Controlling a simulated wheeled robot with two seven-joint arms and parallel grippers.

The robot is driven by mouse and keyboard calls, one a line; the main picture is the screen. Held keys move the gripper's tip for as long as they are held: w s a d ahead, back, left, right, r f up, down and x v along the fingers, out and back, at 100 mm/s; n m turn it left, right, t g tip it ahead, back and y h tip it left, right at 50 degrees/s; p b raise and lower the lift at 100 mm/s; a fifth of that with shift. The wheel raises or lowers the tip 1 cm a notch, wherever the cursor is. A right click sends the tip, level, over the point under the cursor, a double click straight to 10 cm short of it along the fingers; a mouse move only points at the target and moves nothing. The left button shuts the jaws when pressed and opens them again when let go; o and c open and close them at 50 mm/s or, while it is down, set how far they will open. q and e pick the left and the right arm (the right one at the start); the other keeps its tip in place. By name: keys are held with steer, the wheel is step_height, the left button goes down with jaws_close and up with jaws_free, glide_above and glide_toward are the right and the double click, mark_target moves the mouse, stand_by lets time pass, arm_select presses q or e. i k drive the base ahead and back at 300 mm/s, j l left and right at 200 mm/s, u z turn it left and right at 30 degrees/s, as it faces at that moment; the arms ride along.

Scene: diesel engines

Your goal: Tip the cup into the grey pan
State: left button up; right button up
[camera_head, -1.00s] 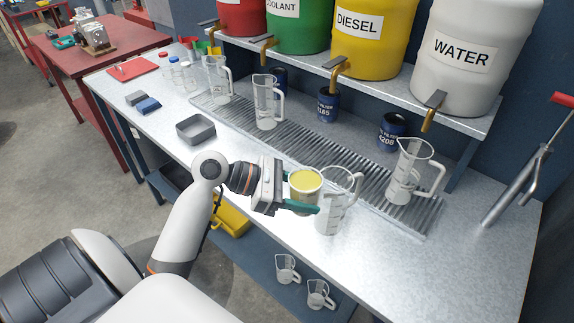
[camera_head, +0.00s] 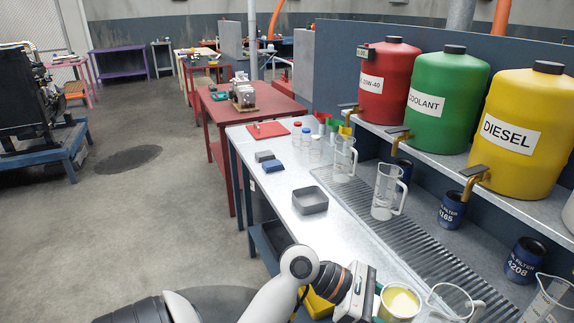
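The cup (camera_head: 399,303) is pale with yellow liquid in it and stands about upright at the bottom edge of the view. My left gripper (camera_head: 392,314) is shut on it; the fingers are mostly cut off by the frame. The grey pan (camera_head: 310,201) is a small, open, square tray on the bench, left of and beyond the cup. It looks empty. My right gripper is not in view.
A clear jug (camera_head: 452,302) is right beside the cup. More clear jugs (camera_head: 386,192) stand on the ribbed drain strip (camera_head: 400,235). Blue oil filters (camera_head: 452,209) stand behind. The bench (camera_head: 340,240) between cup and pan is mostly clear.

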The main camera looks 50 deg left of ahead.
mark_target(310, 200)
steer(key=i+u, duration=0.1)
steer(key=u, duration=1.5)
steer(key=i+j+z, duration=0.75)
steer(key=j+z, duration=0.25)
steer(key=j, duration=0.2)
steer(key=i+l, duration=0.35)
steer(key=i, duration=0.1)
